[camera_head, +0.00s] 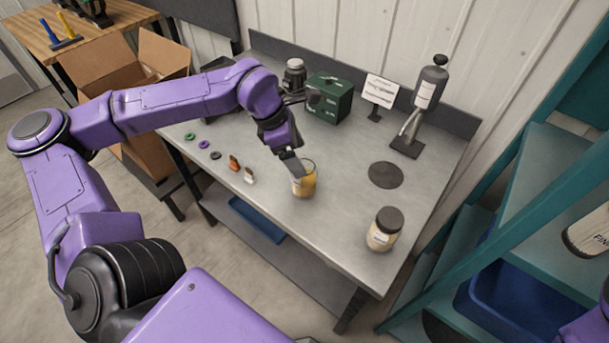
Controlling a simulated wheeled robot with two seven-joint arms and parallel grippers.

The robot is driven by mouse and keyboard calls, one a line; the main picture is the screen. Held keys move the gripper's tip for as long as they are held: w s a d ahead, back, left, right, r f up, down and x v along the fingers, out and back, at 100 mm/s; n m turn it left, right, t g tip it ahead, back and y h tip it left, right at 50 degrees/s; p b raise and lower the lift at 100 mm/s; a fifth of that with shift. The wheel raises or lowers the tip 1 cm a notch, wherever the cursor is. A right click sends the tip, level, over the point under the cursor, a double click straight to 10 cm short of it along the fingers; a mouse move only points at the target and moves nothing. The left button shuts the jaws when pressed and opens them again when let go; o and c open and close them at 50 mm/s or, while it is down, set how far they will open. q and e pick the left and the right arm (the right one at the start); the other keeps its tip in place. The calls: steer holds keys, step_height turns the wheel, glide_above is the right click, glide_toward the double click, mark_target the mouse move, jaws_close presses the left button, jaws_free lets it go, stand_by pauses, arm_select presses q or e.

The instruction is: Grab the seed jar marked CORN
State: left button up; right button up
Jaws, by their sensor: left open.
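A glass jar with yellow contents (307,186) stands upright on the grey metal workbench (335,205), near its front edge. I cannot read any label on it. My left gripper (295,168) is open and points down at this jar's top, overlapping its upper left part in the view. I cannot tell whether the fingers are around it or touching it. A second jar with a dark lid and pale contents (380,238) stands upright at the bench's right front. Its label is too small to read. My right gripper is not in view.
A round dark disc (385,175) lies on the bench. A dark green box (329,98), a small sign (380,91) and a grey canister on a stand (430,87) are at the back. Small coloured parts lie at the left. Teal shelving (535,185) stands at the right.

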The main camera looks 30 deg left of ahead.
arm_select(q)
steer(key=x, duration=0.2)
steer(key=shift+w+d+f, duration=0.15)
steer(key=shift+w+f, duration=0.1)
steer(key=shift+f, duration=0.05)
jaws_close()
steer(key=shift+r, duration=0.1)
